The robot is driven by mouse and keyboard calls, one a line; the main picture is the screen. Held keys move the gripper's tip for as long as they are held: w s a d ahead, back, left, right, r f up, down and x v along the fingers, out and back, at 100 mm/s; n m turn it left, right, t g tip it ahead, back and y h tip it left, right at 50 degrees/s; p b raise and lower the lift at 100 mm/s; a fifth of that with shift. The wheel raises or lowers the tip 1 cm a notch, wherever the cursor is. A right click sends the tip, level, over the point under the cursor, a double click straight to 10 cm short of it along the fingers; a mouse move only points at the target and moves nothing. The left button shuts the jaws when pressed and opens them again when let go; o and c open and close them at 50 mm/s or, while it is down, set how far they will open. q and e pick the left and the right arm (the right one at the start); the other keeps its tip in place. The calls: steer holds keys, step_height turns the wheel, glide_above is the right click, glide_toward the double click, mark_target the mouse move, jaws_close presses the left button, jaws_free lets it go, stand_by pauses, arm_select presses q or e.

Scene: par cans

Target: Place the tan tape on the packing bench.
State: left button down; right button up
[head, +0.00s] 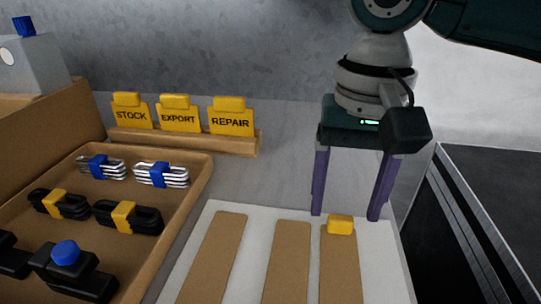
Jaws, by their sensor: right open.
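Three flat tan strips, which look like tan tape, lie side by side on a white board at the bottom. They are the left strip (215,258), the middle strip (287,262) and the right strip (341,268). A yellow tab (340,225) sits at the far end of the right strip. My right gripper (346,217) points down with its two purple fingers apart, one on each side of the yellow tab in the picture. It is open and nothing is held; I cannot tell its exact height. My left gripper is not in view. The grey surface (275,180) may be the packing bench.
A tan tray (203,185) at left holds several cable bundles and black parts. Behind it, a holder (190,140) carries yellow STOCK, EXPORT and REPAIR cards. A cardboard box (45,120) stands far left. A dark case (490,210) stands at right.

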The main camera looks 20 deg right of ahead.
step_height(320, 180, up, 8)
steer(key=p, duration=0.2)
steer(key=s+a+f+n+y, duration=0.1)
steer(key=s+a+f+n, duration=0.1)
steer(key=a, duration=0.1)
steer(key=s+a+f+n+t+y, duration=0.1)
steer(key=s+a+f+n, duration=0.1)
steer(key=a, duration=0.1)
steer(key=s+a+f+n+t+y, duration=0.1)
steer(key=s+a+f+n, duration=0.1)
steer(key=a+f, duration=0.1)
steer(key=shift+s+a+n, duration=0.3)
steer(key=shift+s+a, duration=0.05)
steer(key=shift+s, duration=0.05)
steer(key=s, duration=0.1)
steer(key=s+f, duration=0.1)
steer(key=s+d+n+t, duration=0.1)
steer(key=shift+s+f, duration=0.15)
steer(key=shift+f, duration=0.15)
steer(key=s+d+h, duration=0.1)
steer(key=s+d, duration=0.1)
steer(key=s+d+h, duration=0.1)
steer(key=s+d, duration=0.1)
steer(key=s+d+f, duration=0.1)
steer(key=s+d, duration=0.1)
steer(key=d, duration=0.1)
steer(key=shift+d+f+n+t+h, duration=0.1)
steer(key=shift+n+t+h, duration=0.2)
steer(key=shift+h, duration=0.1)
